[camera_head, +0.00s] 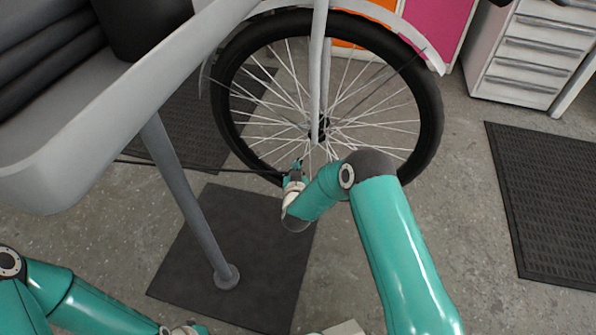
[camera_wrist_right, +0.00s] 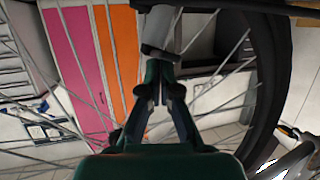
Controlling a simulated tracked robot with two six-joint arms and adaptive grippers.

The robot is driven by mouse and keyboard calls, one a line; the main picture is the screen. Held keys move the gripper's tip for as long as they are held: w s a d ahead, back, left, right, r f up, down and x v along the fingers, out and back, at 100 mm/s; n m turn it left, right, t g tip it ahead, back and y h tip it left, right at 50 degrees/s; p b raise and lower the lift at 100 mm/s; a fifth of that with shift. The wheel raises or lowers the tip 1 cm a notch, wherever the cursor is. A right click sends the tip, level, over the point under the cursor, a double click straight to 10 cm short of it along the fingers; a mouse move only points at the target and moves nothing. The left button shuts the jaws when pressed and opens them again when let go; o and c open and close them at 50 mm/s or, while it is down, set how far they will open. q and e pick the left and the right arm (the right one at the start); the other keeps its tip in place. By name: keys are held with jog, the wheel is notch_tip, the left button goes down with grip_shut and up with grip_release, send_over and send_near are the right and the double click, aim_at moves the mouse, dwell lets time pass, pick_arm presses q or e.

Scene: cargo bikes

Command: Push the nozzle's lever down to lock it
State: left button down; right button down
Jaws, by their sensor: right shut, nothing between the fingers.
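My right gripper (camera_head: 298,168) is shut and empty at the lower part of the bicycle wheel (camera_head: 432,110), on its near side by the spokes. In the right wrist view its closed fingertips (camera_wrist_right: 158,72) point up at a dark, short bar (camera_wrist_right: 160,53) on a grey shaft, close to or touching it. I cannot tell whether this bar is the nozzle's lever. A thin black hose (camera_head: 200,166) runs from the left to the wheel beside the gripper. The nozzle and the valve are not clear. My left arm enters at the bottom left, its fingers out of view.
A drawer cabinet (camera_head: 530,50) and a black mat (camera_head: 550,190) lie to the right.

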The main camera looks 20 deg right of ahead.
jog(key=shift+f, duration=0.35)
jog(key=shift+a+r, duration=0.1)
jog(key=shift+s+a+r, duration=0.1)
jog(key=shift+s+a, duration=0.3)
jog(key=shift+s, duration=0.2)
jog(key=s+a+p, duration=0.2)
jog(key=s+a, duration=0.2)
jog(key=s, duration=0.2)
jog(key=shift+a+r, duration=0.2)
jog(key=shift+r, duration=0.15)
jog(key=shift+s, duration=0.15)
